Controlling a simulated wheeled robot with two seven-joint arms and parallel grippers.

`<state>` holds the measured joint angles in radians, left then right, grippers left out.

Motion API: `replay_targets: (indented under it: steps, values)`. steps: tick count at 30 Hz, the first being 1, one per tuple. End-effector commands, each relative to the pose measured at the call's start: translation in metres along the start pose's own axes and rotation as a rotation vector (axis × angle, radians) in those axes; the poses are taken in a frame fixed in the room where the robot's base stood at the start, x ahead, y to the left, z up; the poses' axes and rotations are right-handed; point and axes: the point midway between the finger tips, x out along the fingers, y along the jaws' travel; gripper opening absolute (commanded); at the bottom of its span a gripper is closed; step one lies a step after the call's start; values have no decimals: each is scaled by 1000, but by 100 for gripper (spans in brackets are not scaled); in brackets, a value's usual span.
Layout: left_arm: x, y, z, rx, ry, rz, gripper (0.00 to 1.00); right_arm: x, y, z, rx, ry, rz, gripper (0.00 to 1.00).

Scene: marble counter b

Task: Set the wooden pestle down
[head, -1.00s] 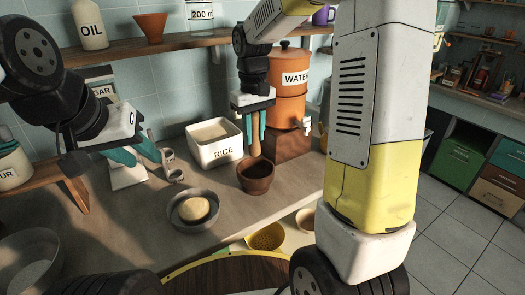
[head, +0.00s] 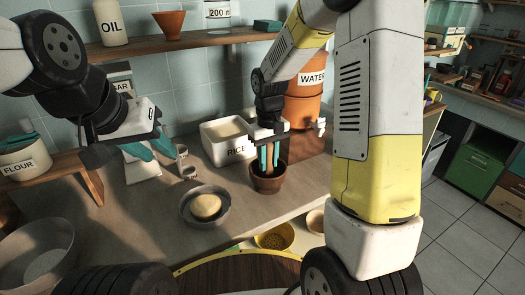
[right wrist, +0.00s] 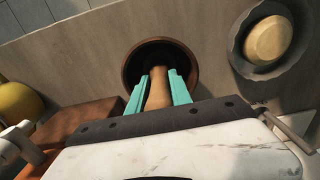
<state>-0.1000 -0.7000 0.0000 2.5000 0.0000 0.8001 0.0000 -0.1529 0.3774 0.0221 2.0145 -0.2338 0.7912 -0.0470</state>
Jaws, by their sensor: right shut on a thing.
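The wooden pestle (right wrist: 158,90) is held between the teal fingers of my right gripper (right wrist: 166,88) in the right wrist view. Its lower end reaches into the brown bowl-shaped mortar (head: 268,184); whether it touches the bottom is hidden. In the head view my right gripper (head: 269,155) is upright over the mortar, fingers pointing down around the pestle. The mortar also shows in the right wrist view (right wrist: 132,66). My left gripper (head: 152,150) is at the left, with its teal fingers apart and nothing seen between them.
A grey bowl with dough (head: 207,206) stands left of the mortar. The white rice bin (head: 222,148) is behind it, and the orange water dispenser (head: 305,105) stands behind right. Bare counter (head: 150,215) lies left of the dough bowl. Small metal cups (head: 187,170) stand near the rice bin.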

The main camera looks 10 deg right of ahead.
Motion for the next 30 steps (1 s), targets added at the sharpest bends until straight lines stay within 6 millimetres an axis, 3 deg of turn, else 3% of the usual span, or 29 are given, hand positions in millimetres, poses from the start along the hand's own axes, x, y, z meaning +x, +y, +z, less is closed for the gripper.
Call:
replay_targets:
  steps: [3, 4, 6, 7, 19, 23, 30]
  values:
    - [0, 0, 0, 0, 0, 0, 36, 3, 0, 0, 0, 0, 0, 0]
    - [0, 0, 0, 0, 0, 0, 36, 3, 0, 0, 0, 0, 0, 31]
    - [0, 0, 0, 0, 0, 0, 36, 3, 0, 0, 0, 0, 0, 45]
    - [0, 0, 0, 0, 0, 0, 36, 3, 0, 0, 0, 0, 0, 47]
    - [0, 0, 0, 0, 0, 0, 36, -5, 0, 0, 0, 2, 1, 47]
    - [0, 0, 0, 0, 0, 0, 36, -25, 0, -1, 0, 5, 2, 47]
    - [0, 0, 0, 0, 0, 0, 36, -78, 0, -1, 0, 5, 1, 47]
